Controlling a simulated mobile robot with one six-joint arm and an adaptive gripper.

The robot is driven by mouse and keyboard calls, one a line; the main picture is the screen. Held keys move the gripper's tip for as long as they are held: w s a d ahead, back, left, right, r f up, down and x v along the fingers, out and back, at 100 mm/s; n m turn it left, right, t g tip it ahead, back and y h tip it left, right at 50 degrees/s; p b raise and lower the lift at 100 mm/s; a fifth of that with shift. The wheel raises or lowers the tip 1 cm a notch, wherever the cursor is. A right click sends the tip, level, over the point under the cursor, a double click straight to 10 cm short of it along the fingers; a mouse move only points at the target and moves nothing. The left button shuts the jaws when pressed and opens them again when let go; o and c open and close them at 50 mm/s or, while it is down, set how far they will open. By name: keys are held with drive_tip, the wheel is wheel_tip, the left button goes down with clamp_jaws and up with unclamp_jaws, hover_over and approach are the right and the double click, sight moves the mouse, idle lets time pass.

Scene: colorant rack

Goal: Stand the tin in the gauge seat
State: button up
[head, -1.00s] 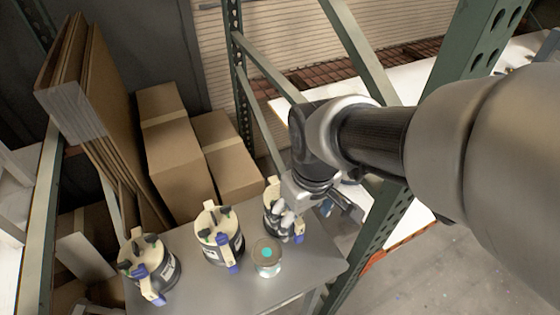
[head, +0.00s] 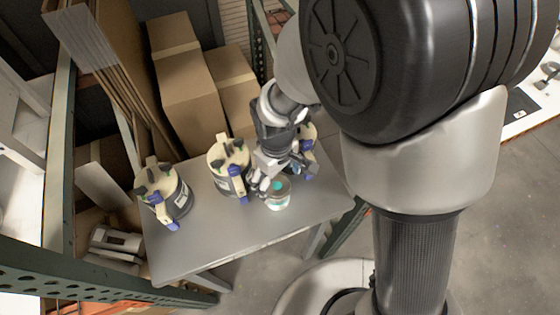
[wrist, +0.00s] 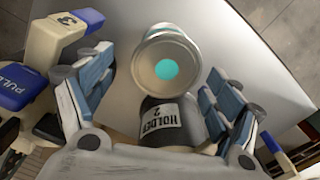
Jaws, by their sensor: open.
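The tin (head: 278,194) is a small, round silver can with a teal dot on its lid. It stands upright near the front right of the grey table. It also shows in the wrist view (wrist: 166,65), top centre. My gripper (head: 268,184) is low over the table, close by the tin. In the wrist view my gripper (wrist: 158,85) is open, with one finger on each side of the tin's near part. I cannot tell whether either finger touches it. I cannot make out the gauge seat.
Canisters with cream lids and blue levers stand left (head: 165,193), middle (head: 229,165) and right (head: 308,138), partly behind my gripper. A black body labelled HOLDER 2 (wrist: 160,122) is close below the tin in the wrist view. Cardboard boxes (head: 183,80) stand behind the table.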

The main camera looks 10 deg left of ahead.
drive_tip(key=shift+s+f+b, duration=0.2)
drive_tip(key=shift+f+b, duration=0.25)
drive_tip(key=shift+f, duration=1.05)
drive_tip(key=shift+s+f+b, duration=0.2)
drive_tip(key=shift+f+b, duration=0.2)
drive_tip(key=shift+f, duration=1.1)
drive_tip(key=shift+c, duration=0.3)
drive_tip(key=c, duration=1.3)
drive_tip(key=shift+c, duration=0.2)
drive_tip(key=shift+r, duration=0.25)
